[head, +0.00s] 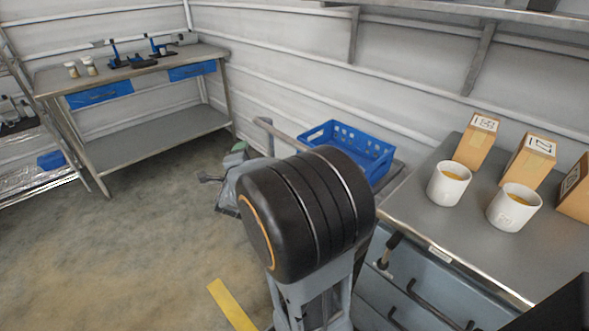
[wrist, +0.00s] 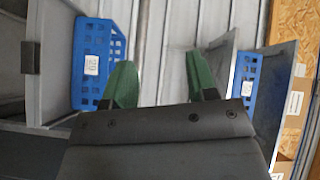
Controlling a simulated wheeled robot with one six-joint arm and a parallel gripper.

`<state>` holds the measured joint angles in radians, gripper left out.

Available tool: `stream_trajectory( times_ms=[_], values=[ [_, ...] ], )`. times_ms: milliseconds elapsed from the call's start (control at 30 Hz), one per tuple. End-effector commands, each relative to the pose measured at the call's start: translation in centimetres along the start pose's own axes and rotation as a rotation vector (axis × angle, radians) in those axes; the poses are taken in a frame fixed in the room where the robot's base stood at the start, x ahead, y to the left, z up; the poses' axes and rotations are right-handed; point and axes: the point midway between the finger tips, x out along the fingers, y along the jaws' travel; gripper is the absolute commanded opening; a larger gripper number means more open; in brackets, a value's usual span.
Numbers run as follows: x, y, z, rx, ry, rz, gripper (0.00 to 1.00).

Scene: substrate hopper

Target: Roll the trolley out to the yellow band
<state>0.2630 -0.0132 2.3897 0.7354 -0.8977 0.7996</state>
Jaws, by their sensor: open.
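The trolley (head: 283,137) stands by the back wall in the head view, between the workbench and the grey counter. Its grey bar and part of its edge show; my black arm hides much of the rest. A blue crate (head: 347,146) sits on it. The yellow band (head: 232,305) is a strip on the floor at the bottom of the head view, partly cut off. My gripper (wrist: 161,82) is open, with two green fingers apart and nothing between them. In the head view its green tip shows left of my arm, near the trolley's bar; I cannot tell whether they touch.
A workbench (head: 150,78) with blue drawers stands at the back left. The counter (head: 432,225) on the right holds white mugs (head: 449,184) and cardboard boxes (head: 530,157). The floor (head: 130,245) at left is clear. Blue crates (wrist: 92,65) and grey panels show in the wrist view.

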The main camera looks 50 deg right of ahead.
Motion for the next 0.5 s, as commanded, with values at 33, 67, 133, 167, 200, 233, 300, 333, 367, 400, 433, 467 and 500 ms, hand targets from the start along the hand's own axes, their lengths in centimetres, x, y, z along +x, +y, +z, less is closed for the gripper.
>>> stream_trajectory(
  times_ms=[33,67,133,167,200,233,300,333,367,400,433,467,500],
  values=[
    [0.8,3.4,-0.6,0.041,0.088,-0.015,0.53],
    [1.0,4.3,-1.3,0.065,0.14,-0.028,0.53],
    [1.3,6.1,-2.7,0.109,0.244,-0.059,0.53],
    [1.3,6.7,-3.2,0.124,0.282,-0.072,0.53],
    [1.4,7.3,-3.8,0.139,0.326,-0.087,0.53],
    [1.4,7.8,-4.2,0.15,0.355,-0.099,0.53],
    [1.3,8.5,-5.0,0.165,0.407,-0.12,0.53],
    [1.4,8.7,-5.2,0.17,0.423,-0.126,0.53],
    [1.4,8.8,-5.5,0.173,0.436,-0.133,0.53],
    [1.6,8.9,-5.7,0.176,0.449,-0.138,0.53],
    [1.8,8.9,-6.0,0.178,0.456,-0.141,0.53],
    [2.0,8.9,-6.2,0.18,0.462,-0.143,0.53],
    [2.4,8.9,-6.5,0.182,0.467,-0.145,0.53]
  ],
)
